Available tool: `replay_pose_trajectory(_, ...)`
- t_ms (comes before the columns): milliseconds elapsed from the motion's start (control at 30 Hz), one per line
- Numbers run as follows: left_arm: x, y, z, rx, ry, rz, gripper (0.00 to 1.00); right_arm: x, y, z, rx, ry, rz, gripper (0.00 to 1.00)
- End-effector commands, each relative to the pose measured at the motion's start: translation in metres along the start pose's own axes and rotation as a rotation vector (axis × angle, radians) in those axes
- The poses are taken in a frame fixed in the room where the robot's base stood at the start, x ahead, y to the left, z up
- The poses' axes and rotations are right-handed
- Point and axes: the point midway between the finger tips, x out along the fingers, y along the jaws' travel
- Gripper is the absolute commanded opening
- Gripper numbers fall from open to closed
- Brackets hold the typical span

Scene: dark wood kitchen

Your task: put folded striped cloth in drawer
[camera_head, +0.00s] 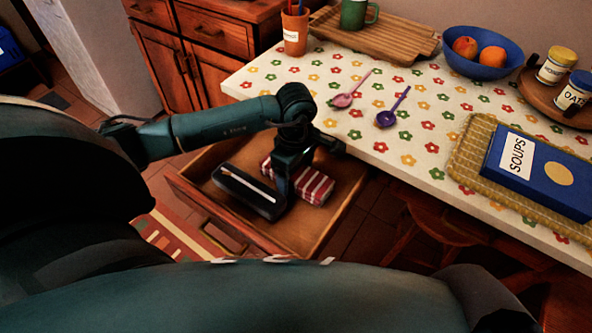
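The folded striped cloth (315,186), red with white stripes, is inside the open drawer (335,208), on its right side. My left gripper (285,196) points down into the drawer and covers part of the cloth. Its fingertips are dark and partly hidden, so I cannot tell whether they are apart, closed, or touching the cloth. My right gripper is not in view.
A long black box (250,191) with a thin pale stick lies in the drawer left of the cloth. The flowered table (430,125) edges close to the drawer and bears two spoons, a blue fruit bowl (484,75) and a soups box (545,172).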

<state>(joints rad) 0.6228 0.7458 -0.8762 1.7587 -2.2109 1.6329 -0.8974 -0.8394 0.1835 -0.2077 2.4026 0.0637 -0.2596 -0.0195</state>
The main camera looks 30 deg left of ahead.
Motion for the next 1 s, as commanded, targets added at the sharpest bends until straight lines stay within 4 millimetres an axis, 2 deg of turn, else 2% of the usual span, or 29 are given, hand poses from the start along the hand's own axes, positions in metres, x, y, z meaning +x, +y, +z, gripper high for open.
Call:
replay_pose_trajectory(233,-0.001,0.0,0.0,0.0,0.0,0.0,0.78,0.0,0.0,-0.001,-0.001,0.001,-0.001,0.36)
replay_pose_trajectory(367,-0.009,0.001,0.0,0.0,0.001,0.002,0.78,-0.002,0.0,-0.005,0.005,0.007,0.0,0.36)
replay_pose_trajectory(600,-0.057,0.001,-0.001,0.002,0.002,0.006,0.78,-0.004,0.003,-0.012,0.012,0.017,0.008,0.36)
replay_pose_trajectory(800,-0.097,0.001,0.0,0.001,0.001,0.004,0.78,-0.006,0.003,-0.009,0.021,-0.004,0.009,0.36)
replay_pose_trajectory(1000,-0.119,0.001,0.0,0.0,0.0,0.002,0.78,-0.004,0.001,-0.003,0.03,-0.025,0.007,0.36)
